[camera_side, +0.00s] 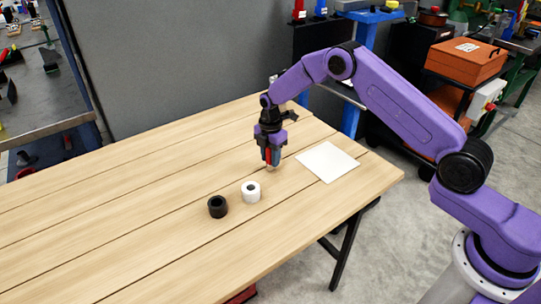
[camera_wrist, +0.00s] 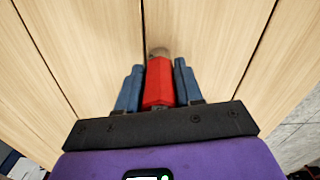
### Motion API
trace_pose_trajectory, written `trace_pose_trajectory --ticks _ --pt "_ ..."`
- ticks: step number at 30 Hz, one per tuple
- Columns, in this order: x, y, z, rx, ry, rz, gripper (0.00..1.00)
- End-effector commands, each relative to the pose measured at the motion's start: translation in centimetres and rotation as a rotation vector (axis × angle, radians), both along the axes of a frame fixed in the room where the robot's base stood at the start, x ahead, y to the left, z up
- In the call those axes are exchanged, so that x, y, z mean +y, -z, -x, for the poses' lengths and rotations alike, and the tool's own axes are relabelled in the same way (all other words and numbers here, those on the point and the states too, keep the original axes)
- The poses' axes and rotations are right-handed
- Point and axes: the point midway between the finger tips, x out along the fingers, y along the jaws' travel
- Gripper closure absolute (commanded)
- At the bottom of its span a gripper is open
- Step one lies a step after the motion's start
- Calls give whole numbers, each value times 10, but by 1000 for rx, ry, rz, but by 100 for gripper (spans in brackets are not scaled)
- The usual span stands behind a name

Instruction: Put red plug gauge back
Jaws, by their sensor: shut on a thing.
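My gripper (camera_side: 270,158) is shut on the red plug gauge (camera_side: 267,156) and points down over the wooden table. In the wrist view the gauge's red handle (camera_wrist: 159,82) lies between the two blue fingers, and its grey end shows beyond the fingertips. I cannot tell whether that end touches the table. A white ring (camera_side: 251,192) with a dark hole stands upright on the table, to the left of and nearer the camera than my gripper. A black ring (camera_side: 217,206) stands to the left of the white one, with a small gap between them.
A flat white square plate (camera_side: 328,161) lies on the table (camera_side: 120,210) to the right of my gripper. The left part of the table is clear. A grey partition (camera_side: 170,50) stands behind the table's far edge.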

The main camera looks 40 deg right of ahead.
Motion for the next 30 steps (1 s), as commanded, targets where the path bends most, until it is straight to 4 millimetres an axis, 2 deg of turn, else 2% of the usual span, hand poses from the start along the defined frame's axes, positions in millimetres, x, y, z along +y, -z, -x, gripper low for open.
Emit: trace_pose_trajectory --ticks 1,3,12,16,20,30 --pt "0 1 0 0 0 0 61" --pt "0 1 0 -1 0 0 39" --pt "0 0 0 0 0 0 39" --pt "0 -8 0 -1 0 0 39" --pt "0 -28 -1 -4 0 -1 39" --pt "0 -94 -1 -4 0 -1 39"
